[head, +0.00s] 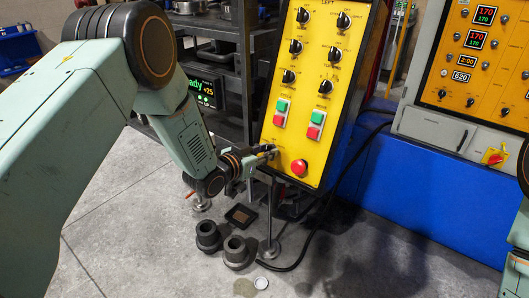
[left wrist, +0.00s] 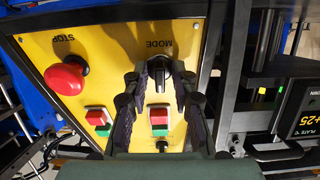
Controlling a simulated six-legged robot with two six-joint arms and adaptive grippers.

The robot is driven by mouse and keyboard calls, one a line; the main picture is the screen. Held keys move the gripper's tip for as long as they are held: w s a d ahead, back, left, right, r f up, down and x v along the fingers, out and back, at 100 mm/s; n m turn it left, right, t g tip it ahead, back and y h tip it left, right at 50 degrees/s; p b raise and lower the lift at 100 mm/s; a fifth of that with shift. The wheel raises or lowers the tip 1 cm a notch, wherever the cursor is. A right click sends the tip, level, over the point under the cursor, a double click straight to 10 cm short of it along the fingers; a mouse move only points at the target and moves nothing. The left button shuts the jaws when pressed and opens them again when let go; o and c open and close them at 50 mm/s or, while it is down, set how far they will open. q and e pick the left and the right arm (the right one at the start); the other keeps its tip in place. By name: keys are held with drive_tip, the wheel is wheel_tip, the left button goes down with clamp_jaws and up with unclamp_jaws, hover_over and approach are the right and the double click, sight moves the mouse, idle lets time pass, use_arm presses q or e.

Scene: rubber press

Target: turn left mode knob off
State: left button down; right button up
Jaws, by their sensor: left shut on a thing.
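The left mode knob (left wrist: 158,66) is a black knob on a yellow panel, under the word MODE, which appears upside down in the left wrist view. My left gripper (left wrist: 158,80) has its two dark fingers on either side of the knob and is shut on it. In the head view my left gripper (head: 272,152) reaches the lower left of the yellow left panel (head: 325,90), and its fingers hide the knob there. The knob's exact setting is too small to read. My right gripper is out of view.
A red stop button (head: 299,168) sits right of my left gripper. Green and red push buttons (head: 316,126) and several black knobs are higher on the panel. A dark rack (head: 225,60) stands behind on the left. Black cylindrical parts (head: 237,251) lie on the floor below.

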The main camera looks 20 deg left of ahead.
use_arm(q)
drive_tip(key=shift+w+r, duration=0.1)
drive_tip(key=shift+r, duration=0.1)
idle(0.3)
drive_tip(key=c, duration=1.4)
unclamp_jaws()
drive_tip(key=shift+s+a, duration=0.1)
drive_tip(key=shift+s, duration=0.15)
drive_tip(key=shift+s+a, duration=0.1)
drive_tip(key=shift+s, duration=0.15)
drive_tip(key=v, duration=1.1)
drive_tip(key=shift+s+r, duration=0.15)
drive_tip(key=shift+s, duration=0.05)
